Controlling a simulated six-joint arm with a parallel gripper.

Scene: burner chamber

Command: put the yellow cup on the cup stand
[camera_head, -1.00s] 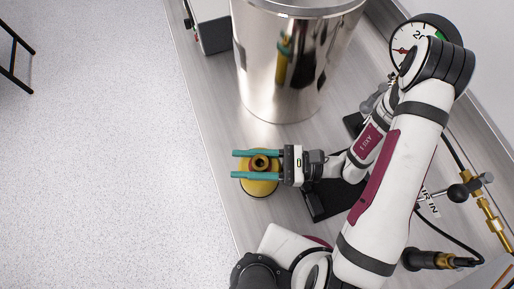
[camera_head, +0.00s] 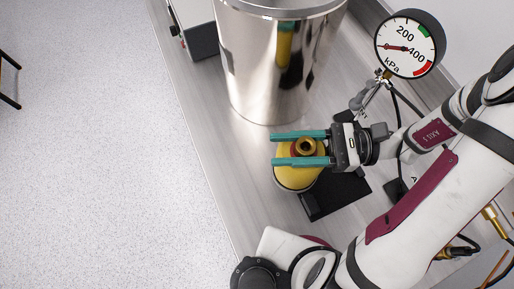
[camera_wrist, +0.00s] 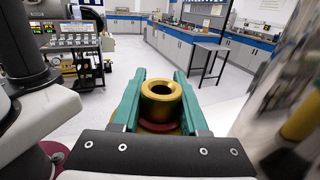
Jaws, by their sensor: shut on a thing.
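The yellow cup (camera_head: 295,179) has a brass-coloured collar with a dark round opening on top. My gripper (camera_head: 300,149) has teal fingers, one on each side of the collar, and is shut on the cup. The wrist view also shows the collar of the cup (camera_wrist: 161,100) between the fingers (camera_wrist: 160,106). The cup looks upright. In the head view it overlaps the left edge of a flat black base (camera_head: 338,197), which may be the cup stand. I cannot tell whether they touch. My gripper and arm hide part of that base.
A large shiny metal cylinder (camera_head: 270,70) stands behind the cup. A pressure gauge (camera_head: 408,45) on a brass fitting, hoses and brass valves are at the right. The grey bench (camera_head: 215,140) is bare to the left, with the speckled floor beyond its edge.

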